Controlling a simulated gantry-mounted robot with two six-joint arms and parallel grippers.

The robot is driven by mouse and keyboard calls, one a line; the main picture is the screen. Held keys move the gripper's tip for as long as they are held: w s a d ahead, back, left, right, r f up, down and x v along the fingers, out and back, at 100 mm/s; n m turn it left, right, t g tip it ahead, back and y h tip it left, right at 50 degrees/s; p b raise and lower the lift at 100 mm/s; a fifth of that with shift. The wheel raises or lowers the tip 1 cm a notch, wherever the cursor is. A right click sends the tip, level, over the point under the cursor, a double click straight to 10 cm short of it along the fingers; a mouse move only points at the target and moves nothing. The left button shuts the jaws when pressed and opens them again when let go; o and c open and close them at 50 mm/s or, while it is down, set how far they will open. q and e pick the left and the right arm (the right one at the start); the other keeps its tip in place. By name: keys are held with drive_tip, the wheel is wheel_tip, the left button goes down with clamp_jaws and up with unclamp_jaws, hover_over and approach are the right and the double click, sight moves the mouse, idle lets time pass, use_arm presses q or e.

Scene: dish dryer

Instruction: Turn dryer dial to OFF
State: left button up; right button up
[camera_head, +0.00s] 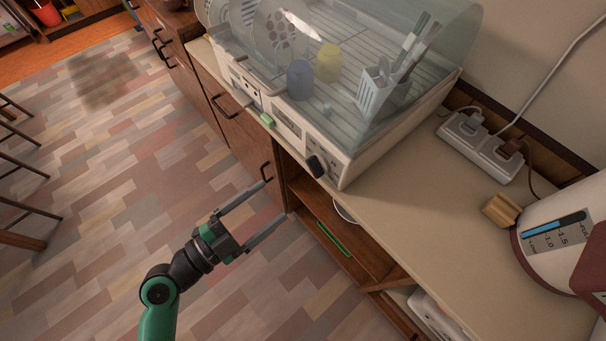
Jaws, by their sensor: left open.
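The dish dryer (345,163) stands on the counter under a clear curved cover. Its dial (316,166) is a black knob on the front panel near the right corner. I cannot read the marks around the dial or tell which way it points. My left gripper (275,200) is open and empty, with its two long grey fingers spread apart. It is in front of the cabinet, below and to the left of the dial, and appears apart from it. My right gripper is not in view.
Inside the dryer are plates (279,36), a blue cup (300,80), a yellow cup (328,63) and a white utensil holder (380,88). A power strip (483,144) and a white appliance (560,235) stand to the right. The counter front is clear.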

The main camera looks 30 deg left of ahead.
sight(311, 170)
use_arm(q)
drive_tip(key=x, duration=0.6)
drive_tip(key=p+x, duration=0.1)
drive_tip(key=x, duration=0.4)
drive_tip(key=shift+w+d+r, duration=0.1)
drive_tip(key=shift+w+r, duration=0.1)
drive_tip(key=shift+w, duration=0.2)
drive_tip(key=c, duration=1.4)
drive_tip(key=shift+o, duration=0.2)
